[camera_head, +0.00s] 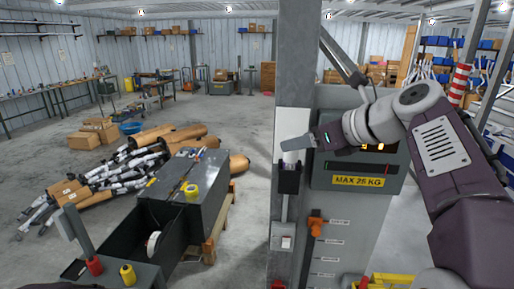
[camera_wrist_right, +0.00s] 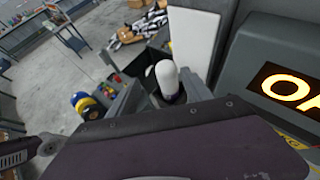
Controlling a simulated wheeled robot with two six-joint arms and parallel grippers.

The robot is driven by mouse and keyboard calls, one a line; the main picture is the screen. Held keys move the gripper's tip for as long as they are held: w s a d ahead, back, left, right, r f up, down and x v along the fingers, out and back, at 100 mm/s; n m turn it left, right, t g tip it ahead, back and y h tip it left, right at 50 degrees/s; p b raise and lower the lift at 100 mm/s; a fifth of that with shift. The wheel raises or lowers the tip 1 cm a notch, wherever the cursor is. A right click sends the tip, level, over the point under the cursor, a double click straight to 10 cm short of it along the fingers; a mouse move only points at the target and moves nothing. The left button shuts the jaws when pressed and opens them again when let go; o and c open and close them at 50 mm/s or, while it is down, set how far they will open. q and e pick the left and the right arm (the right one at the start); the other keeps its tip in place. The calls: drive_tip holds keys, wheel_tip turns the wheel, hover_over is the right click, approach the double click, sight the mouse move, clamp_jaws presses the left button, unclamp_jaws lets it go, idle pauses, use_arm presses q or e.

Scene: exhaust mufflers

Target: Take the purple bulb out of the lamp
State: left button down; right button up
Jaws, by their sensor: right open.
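A pale, rounded bulb (camera_wrist_right: 167,78) stands in a dark socket (camera_wrist_right: 176,98) in the right wrist view. It looks white there; I see no purple on it. My right gripper (camera_head: 296,143) is just above the holder. In the wrist view its grey fingers are open, one on each side of the bulb; whether they touch it is unclear. My left gripper is not in view.
A grey scale unit marked "MAX 25 KG" (camera_head: 358,182) stands right beside the lamp. An orange tool (camera_head: 316,223) hangs below. A dark open bin (camera_head: 140,230) stands at the left, with a heap of mufflers (camera_head: 105,180) behind.

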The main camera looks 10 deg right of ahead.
drive_tip(key=shift+w+d+f+p, duration=0.35)
drive_tip(key=shift+w+d, duration=0.1)
drive_tip(key=shift+w, duration=0.1)
drive_tip(key=shift+w+d+f, duration=0.1)
drive_tip(key=shift+w+f, duration=0.15)
drive_tip(key=shift+w+a+f, duration=0.15)
drive_tip(key=shift+w+a, duration=0.05)
drive_tip(key=shift+w, duration=0.05)
drive_tip(key=w+a, duration=0.1)
drive_tip(key=w+a+f+p, duration=0.1)
drive_tip(key=w+a+p, duration=0.1)
drive_tip(key=w, duration=0.1)
drive_tip(key=shift+a+f, duration=0.2)
drive_tip(key=shift+f, duration=0.15)
drive_tip(key=shift+w+d+f, duration=0.15)
drive_tip(key=shift+w+f, duration=0.05)
drive_tip(key=shift+w, duration=0.05)
drive_tip(key=shift+d+f, duration=0.1)
drive_tip(key=shift+d, duration=0.2)
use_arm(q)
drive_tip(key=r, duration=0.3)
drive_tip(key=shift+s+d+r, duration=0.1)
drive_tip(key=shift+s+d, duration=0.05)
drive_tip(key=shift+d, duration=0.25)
use_arm(e)
drive_tip(key=shift+a, duration=0.3)
clamp_jaws()
